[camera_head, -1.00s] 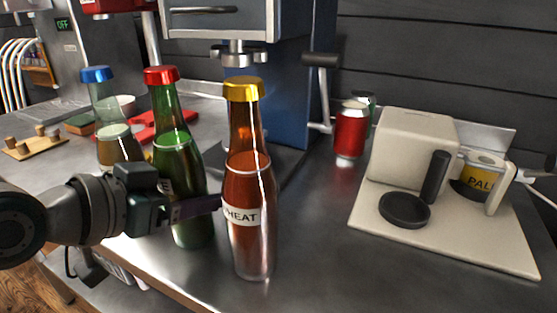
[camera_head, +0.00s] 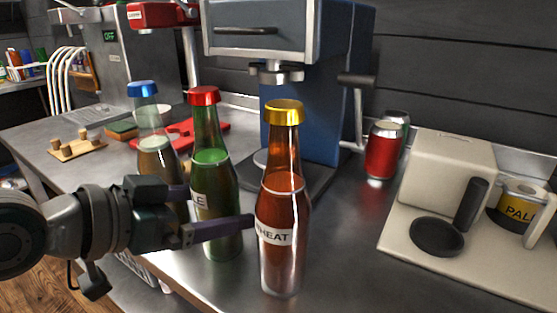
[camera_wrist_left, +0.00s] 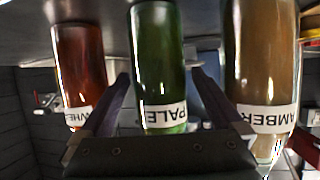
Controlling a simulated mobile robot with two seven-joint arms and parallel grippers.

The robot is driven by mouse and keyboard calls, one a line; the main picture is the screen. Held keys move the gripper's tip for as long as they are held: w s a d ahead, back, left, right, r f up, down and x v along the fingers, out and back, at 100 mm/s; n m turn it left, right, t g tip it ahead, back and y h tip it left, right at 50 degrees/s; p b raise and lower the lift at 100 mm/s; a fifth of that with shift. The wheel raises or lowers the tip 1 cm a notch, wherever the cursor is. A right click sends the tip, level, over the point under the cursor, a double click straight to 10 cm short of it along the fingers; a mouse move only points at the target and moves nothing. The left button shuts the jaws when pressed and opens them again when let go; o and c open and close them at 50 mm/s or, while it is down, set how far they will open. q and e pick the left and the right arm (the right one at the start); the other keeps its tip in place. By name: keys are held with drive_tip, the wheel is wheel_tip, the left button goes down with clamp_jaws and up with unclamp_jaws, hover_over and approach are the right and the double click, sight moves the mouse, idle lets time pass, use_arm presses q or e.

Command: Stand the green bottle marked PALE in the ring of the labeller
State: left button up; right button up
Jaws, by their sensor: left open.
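The green bottle marked PALE (camera_head: 210,172) has a red cap and stands upright on the steel counter, between the blue-capped and yellow-capped bottles. My left gripper (camera_head: 222,208) is open beside it, one finger passing in front of the bottle. In the left wrist view the green bottle (camera_wrist_left: 160,60) appears upside down between the two spread fingers of the left gripper (camera_wrist_left: 160,78). I cannot tell whether they touch it. The cream labeller (camera_head: 448,165) stands at the right, with a round black ring (camera_head: 437,237) on its base. My right gripper is not in view.
The amber WHEAT bottle (camera_head: 284,205) stands close right of the green one, near the finger. The blue-capped AMBER bottle (camera_head: 155,150) is close on its left. A red can (camera_head: 382,150) and a blue machine (camera_head: 330,110) stand behind. Counter between WHEAT and the labeller is clear.

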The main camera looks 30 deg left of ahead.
sight(198, 211)
use_arm(q)
drive_tip(key=p+v, duration=0.1)
drive_tip(key=v, duration=0.7)
drive_tip(key=shift+s, duration=0.3)
drive_tip(key=s+d+f+g+y, duration=0.1)
drive_tip(key=s+d+f+g, duration=0.2)
drive_tip(key=s+g, duration=0.1)
drive_tip(key=s+d+f+n+g+y, duration=0.1)
drive_tip(key=s+d+f+g+y, duration=0.1)
drive_tip(key=s, duration=0.5)
drive_tip(key=d+f+g, duration=0.1)
drive_tip(key=d+g, duration=0.1)
drive_tip(key=g, duration=0.1)
drive_tip(key=shift+s+d, duration=0.3)
drive_tip(key=shift+d, duration=0.05)
drive_tip(key=shift+f, duration=0.1)
